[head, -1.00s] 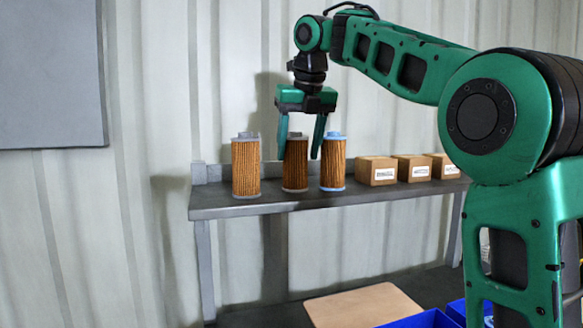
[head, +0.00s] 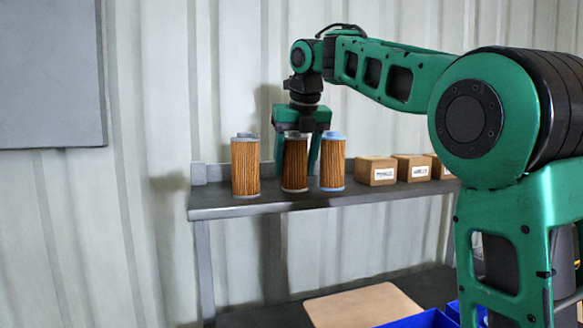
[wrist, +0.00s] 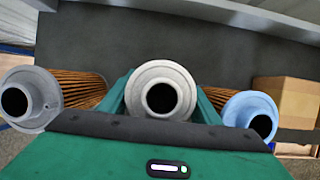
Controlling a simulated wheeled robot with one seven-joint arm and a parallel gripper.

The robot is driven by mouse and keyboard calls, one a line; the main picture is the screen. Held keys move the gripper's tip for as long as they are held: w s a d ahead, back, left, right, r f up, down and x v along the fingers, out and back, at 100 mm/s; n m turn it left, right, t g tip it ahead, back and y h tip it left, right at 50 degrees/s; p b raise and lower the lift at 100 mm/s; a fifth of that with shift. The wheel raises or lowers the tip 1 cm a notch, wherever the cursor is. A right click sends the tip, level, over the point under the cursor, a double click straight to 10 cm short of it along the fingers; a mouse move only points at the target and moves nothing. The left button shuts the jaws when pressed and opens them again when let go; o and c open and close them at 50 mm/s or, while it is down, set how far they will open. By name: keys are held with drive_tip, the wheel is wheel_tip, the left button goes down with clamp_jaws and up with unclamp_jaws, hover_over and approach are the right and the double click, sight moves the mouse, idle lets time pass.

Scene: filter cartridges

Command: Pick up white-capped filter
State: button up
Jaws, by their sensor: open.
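The white-capped filter (head: 295,165) stands upright in the middle of three pleated brown filters on the shelf. Its pale ring cap with a dark hole shows at the centre of the wrist view (wrist: 140,88). My gripper (head: 297,158) is open and low at this filter, pointing down. In the wrist view, its green fingers lie on both sides of the filter, and I see no clear grip on it. In the head view, the filters partly hide the fingers. A grey-capped filter (head: 245,166) stands to the left and a blue-capped filter (head: 333,164) close to the right.
The grey shelf (head: 240,206) carries the filters and several small cardboard boxes (head: 376,171) to their right. A corrugated wall (head: 160,220) is behind. Blue bins (head: 425,320) and a tan board (head: 362,305) lie below. The neighbouring filters leave little side room.

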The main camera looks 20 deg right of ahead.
drive_tip(key=shift+c, duration=0.3)
drive_tip(key=c, duration=0.9)
drive_tip(key=shift+o, duration=0.2)
drive_tip(key=shift+r, duration=0.25)
